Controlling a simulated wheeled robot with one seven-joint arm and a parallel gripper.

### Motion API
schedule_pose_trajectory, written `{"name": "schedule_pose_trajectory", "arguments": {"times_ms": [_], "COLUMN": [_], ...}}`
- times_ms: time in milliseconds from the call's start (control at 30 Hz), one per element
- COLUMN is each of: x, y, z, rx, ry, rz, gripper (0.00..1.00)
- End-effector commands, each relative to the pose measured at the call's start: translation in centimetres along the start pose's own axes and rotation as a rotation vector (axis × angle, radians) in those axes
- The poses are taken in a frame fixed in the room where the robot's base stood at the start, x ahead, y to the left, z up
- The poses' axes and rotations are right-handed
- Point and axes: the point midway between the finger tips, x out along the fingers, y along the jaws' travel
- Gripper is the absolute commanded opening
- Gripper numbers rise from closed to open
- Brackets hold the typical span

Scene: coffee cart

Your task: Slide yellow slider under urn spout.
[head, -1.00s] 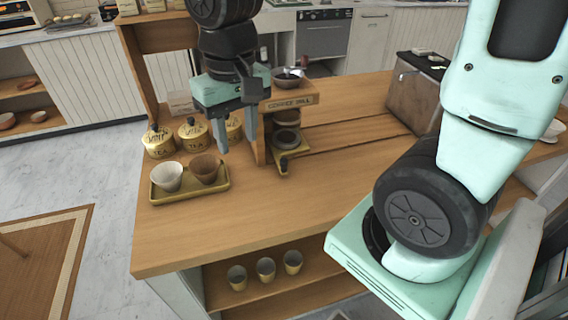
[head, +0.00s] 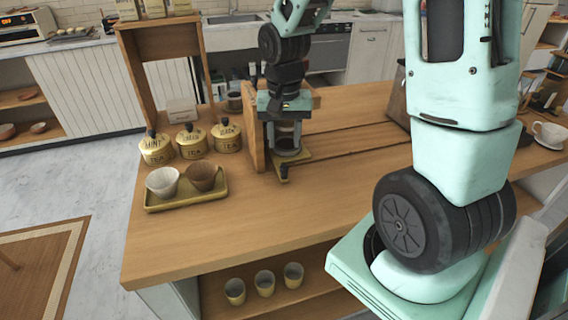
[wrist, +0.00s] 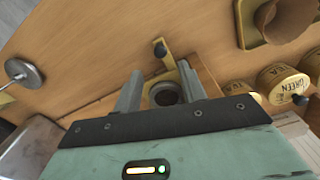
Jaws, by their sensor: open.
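The yellow slider (head: 295,158) lies at the left end of a track on the wooden counter, beside the coffee mill stand. A grey cup (head: 287,143) stands on it. In the wrist view the slider (wrist: 188,78) shows with a dark knob (wrist: 160,48) at its end, and the cup (wrist: 164,95) sits between the fingers. My gripper (head: 284,138) is open, pointing down, with a finger on either side of the cup. I cannot tell whether they touch it. The urn (head: 397,98) stands at the track's right end, mostly hidden by my arm; its spout is hidden in the head view.
A tray (head: 220,196) with a white and a brown cup stands at the left front. Several yellow tea tins (head: 192,143) stand behind it. The mill stand's upright board (head: 254,130) is close left of my gripper. The track (head: 350,145) to the right looks clear.

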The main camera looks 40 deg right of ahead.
Motion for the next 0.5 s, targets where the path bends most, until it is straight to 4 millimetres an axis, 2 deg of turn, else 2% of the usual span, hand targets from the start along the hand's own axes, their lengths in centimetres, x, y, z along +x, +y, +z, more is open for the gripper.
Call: {"name": "schedule_pose_trajectory", "arguments": {"times_ms": [33,200,333,500], "x": [1.2,4.6,6.5,7.8], "y": [0.0,0.0,0.0,0.0], "z": [0.1,0.1,0.1,0.0], "rx": [-0.001,-0.002,-0.002,-0.002], "ry": [-0.005,-0.004,-0.003,-0.001], "rz": [0.003,0.002,0.001,0.001], "gripper": [0.41,0.41,0.41,0.41]}}
